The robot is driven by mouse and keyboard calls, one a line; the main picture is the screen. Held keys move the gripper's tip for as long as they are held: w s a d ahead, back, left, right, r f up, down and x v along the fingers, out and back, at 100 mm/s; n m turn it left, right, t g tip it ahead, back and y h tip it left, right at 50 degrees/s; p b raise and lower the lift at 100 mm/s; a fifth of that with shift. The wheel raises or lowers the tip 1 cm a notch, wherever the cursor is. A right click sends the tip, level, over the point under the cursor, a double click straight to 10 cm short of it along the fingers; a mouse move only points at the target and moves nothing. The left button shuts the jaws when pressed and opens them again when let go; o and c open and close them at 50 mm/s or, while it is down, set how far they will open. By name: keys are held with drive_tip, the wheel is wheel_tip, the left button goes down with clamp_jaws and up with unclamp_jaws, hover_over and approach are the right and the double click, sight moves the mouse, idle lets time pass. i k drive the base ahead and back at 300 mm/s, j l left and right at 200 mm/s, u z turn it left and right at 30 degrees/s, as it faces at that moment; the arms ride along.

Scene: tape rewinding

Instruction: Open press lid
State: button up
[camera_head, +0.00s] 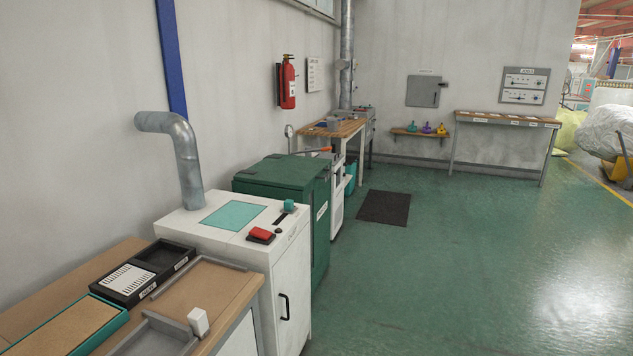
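No part here is clearly readable as the press, and the labels are too small to read. A dark green box (322,225) stands left of centre, and its flat green lid (281,171) looks shut. In front of it is a white cabinet (292,290) with a flat teal panel (234,216) on top, a red button (261,235), a teal-knobbed lever (289,206) and a black door handle (284,307). Its door is shut. Another machine behind the green box is partly hidden by it. My gripper is not in view.
A wooden bench (222,284) with trays and a white block (198,321) is at the lower left. A grey pipe (186,160) rises from the white cabinet. A workbench (333,128) stands farther back, with a dark mat (384,208) on the floor nearby. The green floor (450,270) at right is clear.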

sight(280, 170)
drive_tip(key=i+l, duration=0.1)
drive_tip(key=i, duration=0.4)
drive_tip(key=i+l+u, duration=0.1)
drive_tip(key=i, duration=0.4)
drive_tip(key=i+l, duration=0.2)
drive_tip(key=i, duration=0.3)
drive_tip(key=i+l+u, duration=0.15)
drive_tip(key=i, duration=0.4)
drive_tip(key=i+l, duration=0.2)
drive_tip(key=i, duration=0.3)
drive_tip(key=i+l+u, duration=0.1)
drive_tip(key=i, duration=0.35)
drive_tip(key=i+l, duration=0.35)
drive_tip(key=i, duration=0.15)
drive_tip(key=i+l+u, duration=0.1)
drive_tip(key=i+l, duration=0.15)
drive_tip(key=i, duration=0.25)
